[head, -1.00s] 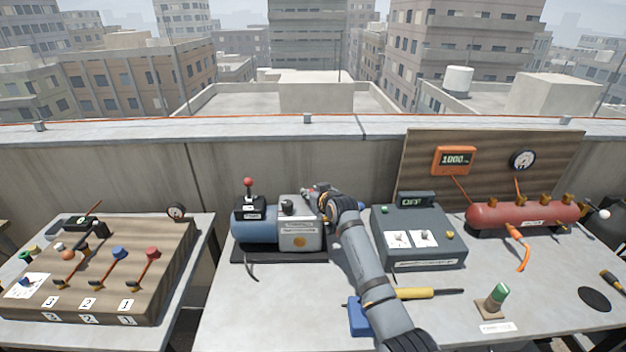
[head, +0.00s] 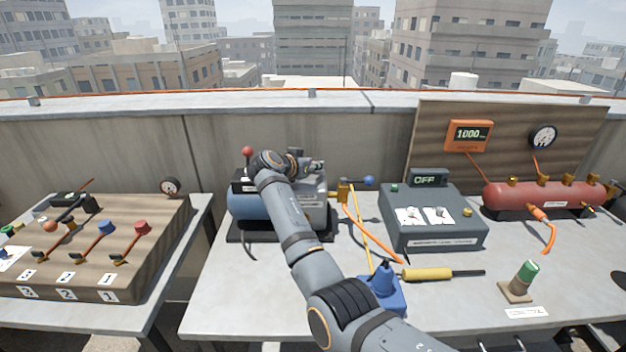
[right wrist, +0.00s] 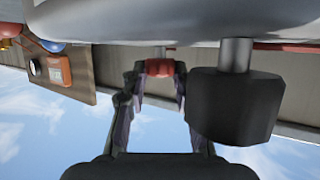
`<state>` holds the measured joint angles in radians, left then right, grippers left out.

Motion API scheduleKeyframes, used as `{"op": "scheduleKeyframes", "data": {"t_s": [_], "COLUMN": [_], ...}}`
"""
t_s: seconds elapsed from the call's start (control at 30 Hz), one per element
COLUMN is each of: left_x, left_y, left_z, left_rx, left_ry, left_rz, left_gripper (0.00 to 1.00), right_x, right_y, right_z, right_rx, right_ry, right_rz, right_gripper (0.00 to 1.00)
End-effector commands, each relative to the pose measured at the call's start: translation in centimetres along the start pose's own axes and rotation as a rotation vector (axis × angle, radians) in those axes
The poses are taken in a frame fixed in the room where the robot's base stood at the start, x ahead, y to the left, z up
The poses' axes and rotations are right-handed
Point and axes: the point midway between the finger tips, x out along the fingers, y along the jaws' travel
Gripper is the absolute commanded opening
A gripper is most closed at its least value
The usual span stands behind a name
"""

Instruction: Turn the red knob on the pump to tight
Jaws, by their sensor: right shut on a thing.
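The pump (head: 246,206), with a blue motor and a grey body, stands on a dark base on the middle table. My right arm reaches across its top and hides much of it. My right gripper (head: 312,166) is at the pump's upper rear. In the right wrist view the fingers of the right gripper (right wrist: 160,82) are shut on the red knob (right wrist: 160,68), which sits on a short stem between the fingertips. A larger black knob (right wrist: 235,106) on a metal stem is close beside the fingers. The head view hides the red knob. My left gripper is not in view.
A red-ball lever (head: 247,152) stands on the pump's left part. A brass valve with a blue handle (head: 369,181) is to the right. A grey control box (head: 432,220) reads OFF. A blue block (head: 383,292) and a yellow-handled tool (head: 428,274) lie in front.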

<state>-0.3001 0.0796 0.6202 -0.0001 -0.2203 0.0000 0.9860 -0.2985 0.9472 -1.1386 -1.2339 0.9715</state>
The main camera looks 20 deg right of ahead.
Motion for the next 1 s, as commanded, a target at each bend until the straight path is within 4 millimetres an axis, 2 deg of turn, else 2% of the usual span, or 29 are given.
{"op": "scheduleKeyframes", "data": {"t_s": [0.03,0.3,0.9,0.93,1.0], "left_x": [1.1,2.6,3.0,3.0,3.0], "left_y": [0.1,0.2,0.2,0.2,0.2], "left_z": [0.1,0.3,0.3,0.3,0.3], "left_rx": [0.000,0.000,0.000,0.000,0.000], "left_ry": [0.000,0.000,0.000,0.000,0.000], "left_rz": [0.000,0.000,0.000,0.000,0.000], "left_gripper": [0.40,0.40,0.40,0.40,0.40], "right_x": [0.2,0.1,0.1,0.1,0.1], "right_y": [-0.2,-0.2,-0.2,-0.2,-0.2], "right_z": [0.7,0.5,0.4,0.4,0.4], "right_rx": [0.005,0.038,0.048,0.048,0.048], "right_ry": [-0.004,-0.007,-0.010,-0.010,-0.010], "right_rz": [0.019,0.103,0.130,0.130,0.129], "right_gripper": [0.00,0.00,0.00,0.31,0.41]}}
